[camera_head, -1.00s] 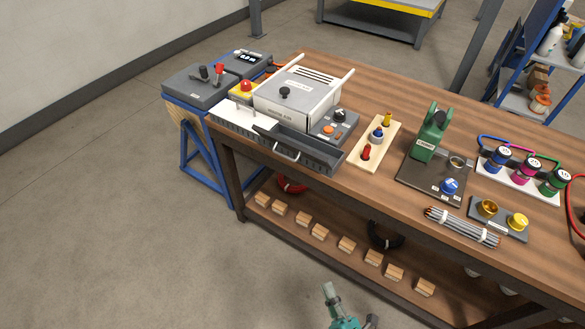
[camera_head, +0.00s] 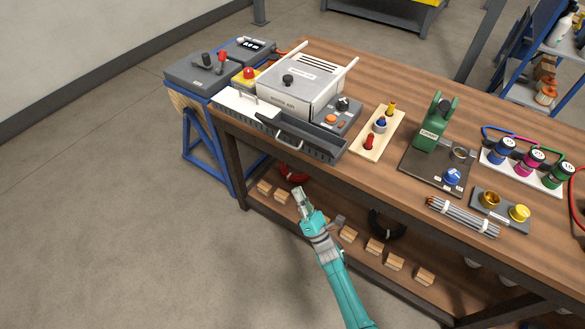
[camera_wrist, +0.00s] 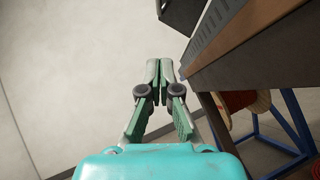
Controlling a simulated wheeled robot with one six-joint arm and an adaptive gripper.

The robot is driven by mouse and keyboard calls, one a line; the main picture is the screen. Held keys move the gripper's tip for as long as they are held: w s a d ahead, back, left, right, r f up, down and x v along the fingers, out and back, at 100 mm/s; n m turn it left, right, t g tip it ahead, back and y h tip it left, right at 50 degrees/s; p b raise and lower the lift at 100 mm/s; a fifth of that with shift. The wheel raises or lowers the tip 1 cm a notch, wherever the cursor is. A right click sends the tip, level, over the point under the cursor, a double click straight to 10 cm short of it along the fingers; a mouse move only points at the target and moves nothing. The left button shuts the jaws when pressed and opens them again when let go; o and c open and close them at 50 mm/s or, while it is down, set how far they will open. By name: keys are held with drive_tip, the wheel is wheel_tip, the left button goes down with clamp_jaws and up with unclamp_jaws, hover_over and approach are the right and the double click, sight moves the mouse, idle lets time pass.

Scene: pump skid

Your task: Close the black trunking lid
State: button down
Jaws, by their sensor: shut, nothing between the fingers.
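The black trunking lid (camera_head: 312,136) is at the front left edge of the bench, with a pale bar handle (camera_head: 290,141) on its front. It stands out from the slotted dark grey trunking (camera_head: 240,122); its exact angle is hard to tell. In the wrist view a black panel (camera_wrist: 182,14), probably this lid, shows at the top, beside the slotted trunking (camera_wrist: 213,27). My gripper (camera_head: 298,192) is shut and empty, in front of the bench, below and apart from the handle. Its closed fingertips (camera_wrist: 158,66) show in the wrist view.
A white piece (camera_head: 245,106) covers the trunking's left part. A pale box with a black knob (camera_head: 300,92) stands behind it. Wooden blocks (camera_head: 348,234) and cable coils (camera_head: 387,224) lie on the lower shelf. The floor in front is clear.

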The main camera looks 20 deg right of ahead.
drive_tip(key=w+r, duration=0.8)
drive_tip(key=r, duration=0.1)
drive_tip(key=shift+a+r, duration=0.3)
drive_tip(key=shift+r, duration=0.1)
drive_tip(key=shift+w+r, duration=0.1)
